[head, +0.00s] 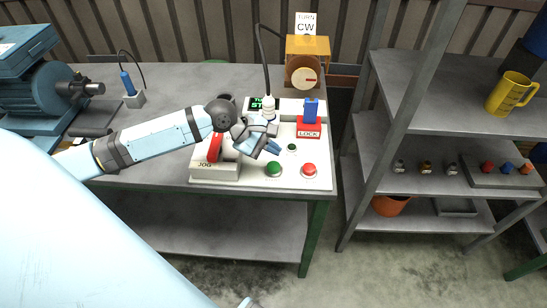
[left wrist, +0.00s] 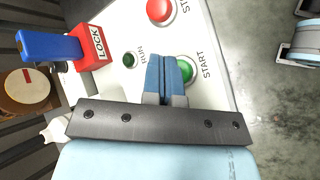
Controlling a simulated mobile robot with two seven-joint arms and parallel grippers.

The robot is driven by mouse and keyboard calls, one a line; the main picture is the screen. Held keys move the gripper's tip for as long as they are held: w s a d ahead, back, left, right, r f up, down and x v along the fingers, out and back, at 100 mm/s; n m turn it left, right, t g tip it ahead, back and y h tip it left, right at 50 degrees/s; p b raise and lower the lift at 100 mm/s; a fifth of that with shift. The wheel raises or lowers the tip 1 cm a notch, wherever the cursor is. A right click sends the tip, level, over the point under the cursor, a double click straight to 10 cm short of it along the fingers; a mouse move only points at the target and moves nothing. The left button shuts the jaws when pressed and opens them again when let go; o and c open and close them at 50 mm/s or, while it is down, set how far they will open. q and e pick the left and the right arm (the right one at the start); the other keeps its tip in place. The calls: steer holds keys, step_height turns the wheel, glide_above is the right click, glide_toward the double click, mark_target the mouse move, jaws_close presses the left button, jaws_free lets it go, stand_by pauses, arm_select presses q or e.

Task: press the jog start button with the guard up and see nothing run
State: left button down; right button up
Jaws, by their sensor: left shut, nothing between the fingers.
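The green START button (head: 274,169) sits at the front of the white control panel (head: 256,180). In the left wrist view the START button (left wrist: 187,70) is partly hidden behind my fingers. My left gripper (head: 266,149) is shut and empty, its blue fingertips over the panel just behind the button. In the left wrist view the left gripper (left wrist: 168,78) overlaps the button's edge; I cannot tell whether it touches. A box marked JOG (head: 215,171) stands at the panel's left with a red part (head: 215,147) upright on it. I cannot make out a guard for certain.
A red stop button (head: 309,170), a small green RUN lamp (head: 291,148) and a red LOCK block (head: 309,130) with a blue top share the panel. An orange box with a dial (head: 302,72) stands behind. The display (head: 257,104) is partly hidden. Shelves (head: 440,185) stand right.

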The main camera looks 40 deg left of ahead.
mark_target(272, 167)
arm_select(q)
steer(key=shift+f, duration=1.75)
arm_select(e)
steer(key=shift+w+a+r, duration=0.15)
steer(key=shift+w, duration=0.2)
steer(key=shift+s+f, duration=0.15)
steer(key=shift+f, duration=0.15)
steer(key=shift+r, duration=0.15)
steer(key=shift+r, duration=0.1)
arm_select(q)
steer(key=shift+f+p, duration=0.35)
steer(key=shift+p, duration=0.35)
arm_select(e)
steer(key=shift+r, duration=0.5)
